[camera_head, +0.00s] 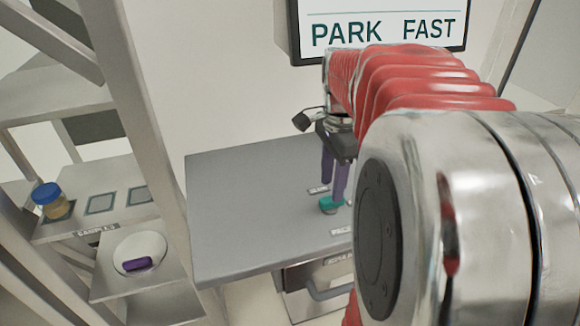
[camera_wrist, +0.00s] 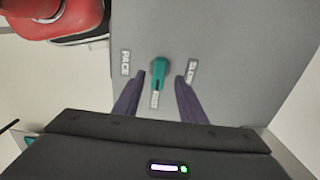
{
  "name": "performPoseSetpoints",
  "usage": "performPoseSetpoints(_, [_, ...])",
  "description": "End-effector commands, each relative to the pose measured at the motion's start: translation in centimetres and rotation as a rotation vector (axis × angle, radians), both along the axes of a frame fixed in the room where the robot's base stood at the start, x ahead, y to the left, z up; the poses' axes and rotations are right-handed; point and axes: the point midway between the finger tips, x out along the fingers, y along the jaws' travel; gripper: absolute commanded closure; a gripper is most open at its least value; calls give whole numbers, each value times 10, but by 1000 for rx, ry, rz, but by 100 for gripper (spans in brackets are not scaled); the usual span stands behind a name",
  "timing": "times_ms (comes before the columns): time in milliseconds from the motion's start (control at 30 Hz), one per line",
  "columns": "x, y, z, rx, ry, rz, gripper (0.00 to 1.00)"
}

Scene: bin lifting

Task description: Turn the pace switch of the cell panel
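The pace switch is a teal knob (camera_wrist: 159,70) on the grey top of the cell panel (camera_head: 235,215). In the wrist view its narrow end points down the picture to a small label (camera_wrist: 155,99), too small to read. A "PACE" label (camera_wrist: 125,63) is left of it and a "SLOW" label (camera_wrist: 192,70) right. The teal knob also shows in the head view (camera_head: 328,205). My gripper (camera_head: 333,190) is open, its two purple fingers pointing down at the knob. In the wrist view the fingers are on either side, with gaps; contact cannot be seen.
A wall screen (camera_head: 385,28) reads "PARK FAST". A shelf rack (camera_head: 145,110) on the left holds a blue-lidded jar (camera_head: 50,201) and a white dish (camera_head: 139,247) with a purple piece (camera_head: 138,264). A drawer handle (camera_head: 330,290) is below the panel top. The panel top's left part is clear.

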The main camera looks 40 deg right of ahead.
Motion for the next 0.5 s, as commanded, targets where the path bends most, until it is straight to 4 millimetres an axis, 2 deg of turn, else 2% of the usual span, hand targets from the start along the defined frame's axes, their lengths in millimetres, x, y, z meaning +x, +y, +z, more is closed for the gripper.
performPoseSetpoints(200, [-1, 0, -29, 2, 2, 0, 62])
performPoseSetpoints(500, [-1, 0, -40, 0, 0, -1, 62])
